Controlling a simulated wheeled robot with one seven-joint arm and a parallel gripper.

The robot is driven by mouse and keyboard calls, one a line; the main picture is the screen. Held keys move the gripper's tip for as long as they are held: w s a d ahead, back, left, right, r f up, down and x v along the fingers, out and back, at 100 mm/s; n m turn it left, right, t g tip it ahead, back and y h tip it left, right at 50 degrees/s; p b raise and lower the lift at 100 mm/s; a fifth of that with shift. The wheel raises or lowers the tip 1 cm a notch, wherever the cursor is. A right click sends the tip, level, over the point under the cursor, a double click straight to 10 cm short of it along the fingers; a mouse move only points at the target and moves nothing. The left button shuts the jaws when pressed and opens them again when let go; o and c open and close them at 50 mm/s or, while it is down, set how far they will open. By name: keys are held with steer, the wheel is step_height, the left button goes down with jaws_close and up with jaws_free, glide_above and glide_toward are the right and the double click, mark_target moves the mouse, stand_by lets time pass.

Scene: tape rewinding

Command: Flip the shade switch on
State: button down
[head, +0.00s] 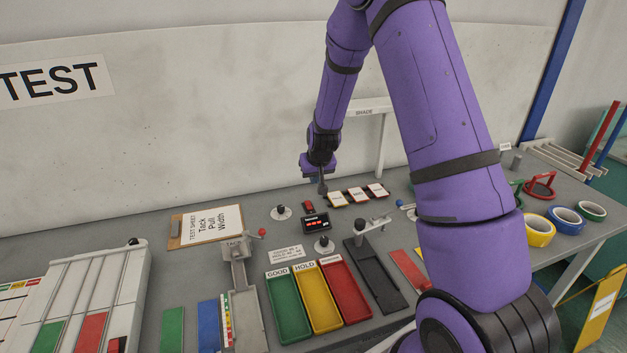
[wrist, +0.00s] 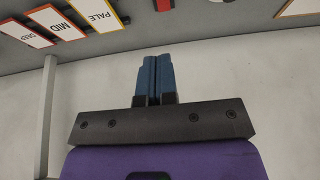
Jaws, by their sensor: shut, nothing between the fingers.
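My gripper (head: 322,190) hangs over the back of the bench in the head view, close to a small red block (head: 308,206). In the wrist view its blue fingers (wrist: 155,60) are together and empty. A red piece (wrist: 163,4) shows at the top edge there, beyond the fingertips and apart from them in the picture. A white frame marked SHADE (head: 372,108) stands behind the cards. No part is clearly labelled as the shade switch; the red block may be it, but I cannot tell its position.
Shade cards (head: 357,194) lie right of the gripper. A small black display (head: 316,223) and a round knob (head: 281,211) are near. Green (head: 287,308), yellow and red trays stand in front. Tape rolls (head: 565,218) lie at the right. The wall is close behind.

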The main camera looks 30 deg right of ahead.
mark_target(310, 203)
steer(key=x, duration=1.1)
steer(key=shift+w+f, duration=0.2)
steer(key=shift+f, duration=0.15)
steer(key=shift+w+f, duration=0.15)
steer(key=shift+f, duration=0.05)
steer(key=shift+s+a+r, duration=0.15)
steer(key=shift+s, duration=0.7)
steer(key=shift+r, duration=0.1)
